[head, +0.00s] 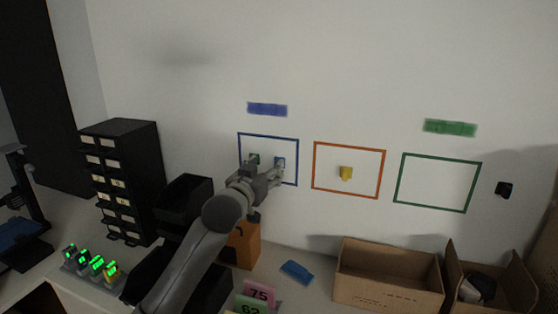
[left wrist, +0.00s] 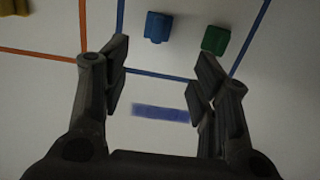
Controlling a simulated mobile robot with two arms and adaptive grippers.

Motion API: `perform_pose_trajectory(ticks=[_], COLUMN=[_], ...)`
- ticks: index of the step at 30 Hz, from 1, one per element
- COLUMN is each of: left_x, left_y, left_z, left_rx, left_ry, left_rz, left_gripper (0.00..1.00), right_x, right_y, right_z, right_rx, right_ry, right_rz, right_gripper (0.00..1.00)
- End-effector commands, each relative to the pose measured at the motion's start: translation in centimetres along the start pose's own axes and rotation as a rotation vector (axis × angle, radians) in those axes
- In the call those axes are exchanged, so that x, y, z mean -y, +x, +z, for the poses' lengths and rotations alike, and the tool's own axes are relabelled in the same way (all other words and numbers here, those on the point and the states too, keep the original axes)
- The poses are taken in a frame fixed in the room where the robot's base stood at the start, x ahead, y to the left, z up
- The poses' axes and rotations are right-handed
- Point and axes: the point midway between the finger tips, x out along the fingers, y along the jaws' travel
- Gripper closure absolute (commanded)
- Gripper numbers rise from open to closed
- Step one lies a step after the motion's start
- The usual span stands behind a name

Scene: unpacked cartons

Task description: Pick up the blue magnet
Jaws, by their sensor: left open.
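The blue magnet (head: 279,161) is on the white wall inside the blue-outlined frame (head: 298,150). A green magnet (head: 254,158) is in the same frame, to its left in the head view. My left gripper (head: 265,173) is in front of this frame, partly covering its lower part. In the left wrist view the gripper (left wrist: 163,68) is open with nothing between its fingers. There the blue magnet (left wrist: 157,27) is beyond the fingertips, with the green magnet (left wrist: 215,40) to its right. My right gripper is not in view.
A yellow magnet (head: 345,173) is in the orange frame (head: 348,146). The green frame (head: 437,157) is empty, with a black object (head: 504,189) to its right. Below stand cardboard boxes (head: 388,283), an orange box (head: 246,246), black bins and a drawer cabinet (head: 120,185).

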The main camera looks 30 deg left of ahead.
Motion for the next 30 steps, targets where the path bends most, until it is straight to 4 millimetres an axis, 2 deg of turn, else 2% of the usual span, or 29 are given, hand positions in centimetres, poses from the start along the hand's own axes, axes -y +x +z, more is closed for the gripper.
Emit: perform_pose_trajectory(ticks=[3, 5, 10, 16, 22, 30], left_x=[-0.1, -0.1, -0.3, -0.7, -0.7, -0.7], left_y=[1.1, 1.4, 2.4, 4.9, 6.5, 6.7], left_z=[0.0, 0.0, -0.1, -0.1, 0.1, 0.3], left_rx=[0.002, 0.002, 0.002, 0.005, 0.002, 0.002], left_ry=[0.000, 0.000, -0.001, 0.000, 0.000, 0.000], left_rz=[0.000, 0.000, 0.001, 0.001, 0.001, 0.001], left_gripper=[0.45, 0.45, 0.45, 0.45, 0.45, 0.45], right_x=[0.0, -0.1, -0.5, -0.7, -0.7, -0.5], right_y=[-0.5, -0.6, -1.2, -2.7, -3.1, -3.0], right_z=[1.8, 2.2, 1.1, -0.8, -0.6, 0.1], right_rx=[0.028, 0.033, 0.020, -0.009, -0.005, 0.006], right_ry=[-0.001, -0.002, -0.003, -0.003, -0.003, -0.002], right_rz=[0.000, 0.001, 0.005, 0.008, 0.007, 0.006], right_gripper=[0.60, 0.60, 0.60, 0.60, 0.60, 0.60])
